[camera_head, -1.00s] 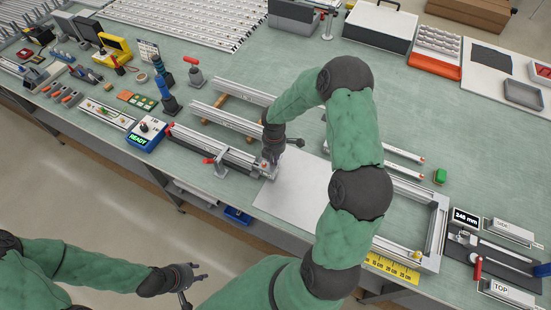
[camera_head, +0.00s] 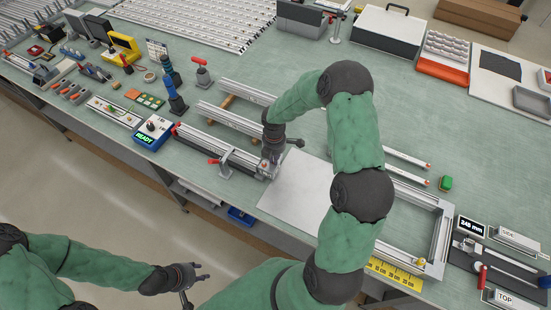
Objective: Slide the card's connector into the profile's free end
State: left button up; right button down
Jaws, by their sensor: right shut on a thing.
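A long grey profile (camera_head: 212,144) lies in a clamping fixture with red handles, left of centre on the bench. Its right end lies at my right gripper (camera_head: 271,163). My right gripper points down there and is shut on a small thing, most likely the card. The card and its connector are mostly hidden by the fingers and too small to make out, so I cannot tell whether they touch the profile. My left gripper (camera_head: 197,283) is open and empty, low in front of the bench, over the floor.
Two more profiles (camera_head: 229,118) lie on wooden bars behind the fixture. A blue box (camera_head: 153,132) reading READY stands at its left. A white sheet (camera_head: 297,188) lies right of my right gripper. A metal frame (camera_head: 439,235) and a measuring station (camera_head: 503,265) stand at the right.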

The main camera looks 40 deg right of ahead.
jog(key=shift+w+a, duration=0.2)
jog(key=shift+w, duration=0.2)
jog(key=c, duration=1.3)
grip_release()
notch_tip(320, 180, up, 12)
jog(key=shift+s, duration=0.1)
